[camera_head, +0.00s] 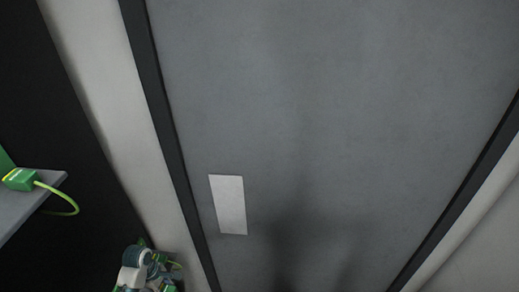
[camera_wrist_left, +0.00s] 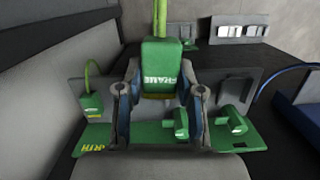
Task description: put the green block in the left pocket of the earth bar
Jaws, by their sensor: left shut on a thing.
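In the left wrist view my left gripper (camera_wrist_left: 158,92) is shut on a green block (camera_wrist_left: 160,66) with white lettering, partly readable as "FRAME". A yellow-green cable rises from its top. The block is held upright above the green earth bar (camera_wrist_left: 150,134), with yellow lettering ending in "RTH" at its left. The gripper and block hide part of the bar, and I cannot make out its left pocket clearly. In the head view a white and teal part (camera_head: 138,268) at the bottom edge looks like my left arm or gripper. My right gripper is not in view.
Two green pieces (camera_wrist_left: 180,123) (camera_wrist_left: 236,121) stand on the bar's right half. A small green block (camera_wrist_left: 92,104) with a cable is at its left. A blue piece (camera_wrist_left: 303,116) is at right. The head view shows a grey panel (camera_head: 330,120) and a shelf (camera_head: 30,205).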

